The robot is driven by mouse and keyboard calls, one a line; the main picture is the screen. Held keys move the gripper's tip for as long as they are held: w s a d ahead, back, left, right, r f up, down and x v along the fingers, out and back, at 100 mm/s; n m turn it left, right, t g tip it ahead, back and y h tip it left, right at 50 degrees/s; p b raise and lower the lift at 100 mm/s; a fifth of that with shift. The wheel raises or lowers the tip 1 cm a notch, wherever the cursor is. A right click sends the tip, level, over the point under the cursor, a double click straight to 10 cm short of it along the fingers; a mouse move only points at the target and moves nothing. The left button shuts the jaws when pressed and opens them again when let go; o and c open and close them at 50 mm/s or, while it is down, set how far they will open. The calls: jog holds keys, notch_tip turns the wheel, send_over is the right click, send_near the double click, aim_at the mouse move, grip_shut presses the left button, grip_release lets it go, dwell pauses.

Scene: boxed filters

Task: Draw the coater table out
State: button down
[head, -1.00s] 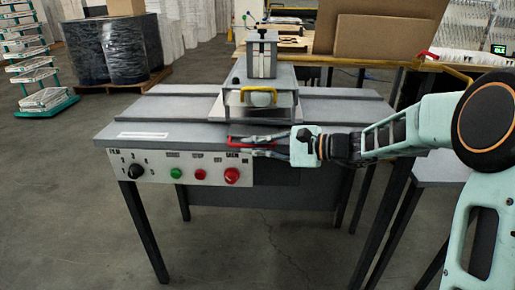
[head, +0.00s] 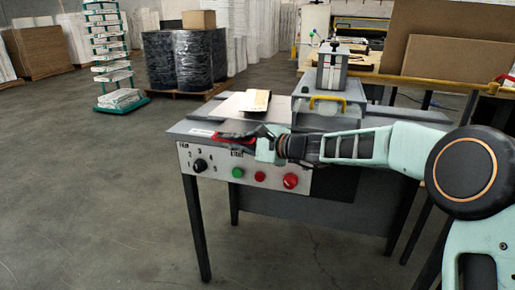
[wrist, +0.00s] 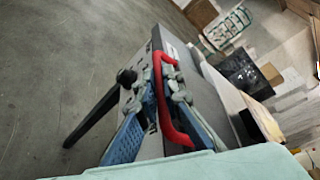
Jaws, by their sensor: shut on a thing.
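My gripper (head: 240,139) is shut on the red handle (head: 228,135) at the front of the coater table (head: 230,107), a flat grey plate on the bench top. In the wrist view the red handle (wrist: 174,128) lies between my blue-padded fingers (wrist: 160,95). The plate sticks out to the left of the coater head (head: 330,97), a grey housing with a yellow handle (head: 327,99). A cream flat piece (head: 255,101) lies on the plate. My forearm and gripper hide part of the plate's front edge.
The bench's front panel has a black knob (head: 200,165), a green button (head: 238,173) and red buttons (head: 290,181) just below my gripper. A workbench with cardboard (head: 440,60) stands behind right. Open floor (head: 90,200) lies to the left.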

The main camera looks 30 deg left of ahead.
jog(key=a, duration=0.2)
jog(key=s+a, duration=0.1)
jog(key=a, duration=0.4)
jog(key=shift+s+a+r, duration=0.1)
jog(key=shift+s+r, duration=0.1)
jog(key=shift+s, duration=0.2)
jog(key=c, duration=2.2)
grip_release()
jog(key=shift+s+a, duration=0.1)
jog(key=shift+a, duration=0.1)
jog(key=shift+o, duration=0.6)
jog(key=shift+d+f, duration=0.1)
